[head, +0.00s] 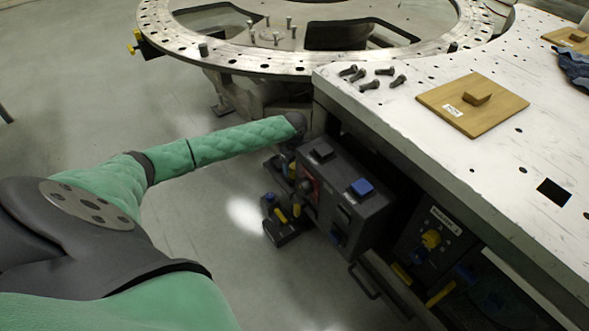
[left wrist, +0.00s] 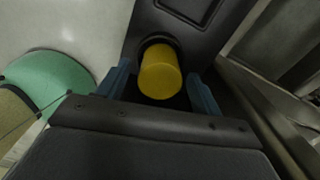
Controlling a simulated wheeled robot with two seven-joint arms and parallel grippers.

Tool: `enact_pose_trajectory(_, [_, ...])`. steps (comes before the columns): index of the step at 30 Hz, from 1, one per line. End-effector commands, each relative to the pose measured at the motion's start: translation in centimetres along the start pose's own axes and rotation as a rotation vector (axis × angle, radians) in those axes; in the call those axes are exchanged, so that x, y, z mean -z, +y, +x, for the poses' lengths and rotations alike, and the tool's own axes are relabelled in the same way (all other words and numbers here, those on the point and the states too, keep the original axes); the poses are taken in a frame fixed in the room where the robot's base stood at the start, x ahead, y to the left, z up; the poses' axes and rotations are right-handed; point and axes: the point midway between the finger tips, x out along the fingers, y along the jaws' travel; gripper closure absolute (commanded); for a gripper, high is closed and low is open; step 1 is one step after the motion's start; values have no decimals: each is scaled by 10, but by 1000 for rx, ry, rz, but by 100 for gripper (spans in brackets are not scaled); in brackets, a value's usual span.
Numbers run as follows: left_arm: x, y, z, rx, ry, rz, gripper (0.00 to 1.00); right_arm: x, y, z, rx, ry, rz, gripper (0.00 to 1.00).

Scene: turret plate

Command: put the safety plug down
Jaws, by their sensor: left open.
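The safety plug, a yellow cylinder (left wrist: 160,77), stands out from a dark round socket in a dark panel (left wrist: 190,42) in the left wrist view. My left gripper (left wrist: 161,88) is open, with one blue-grey finger on each side of the plug. Gaps show between the fingers and the plug. In the head view my left arm reaches down beside a dark grey box (head: 340,195) at the workbench. The hand there is hard to tell from the dark parts around it. My right gripper is out of view.
The white workbench top (head: 480,160) holds several dark bolts (head: 370,78), a wooden board (head: 500,105) with a small block, and a blue cloth (head: 574,66). The turret ring (head: 270,62) stands behind. Open floor (head: 190,105) lies left.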

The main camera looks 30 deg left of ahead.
Motion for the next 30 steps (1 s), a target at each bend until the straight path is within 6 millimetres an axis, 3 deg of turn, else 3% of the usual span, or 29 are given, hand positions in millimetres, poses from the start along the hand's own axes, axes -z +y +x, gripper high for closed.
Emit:
enact_pose_trajectory(9, [0,-1,-62,3,0,1,34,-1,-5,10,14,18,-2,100])
enact_pose_trajectory(15, [0,0,-88,1,-1,2,34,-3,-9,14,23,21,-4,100])
enact_pose_trajectory(30, [0,0,-99,0,1,1,34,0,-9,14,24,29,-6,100])
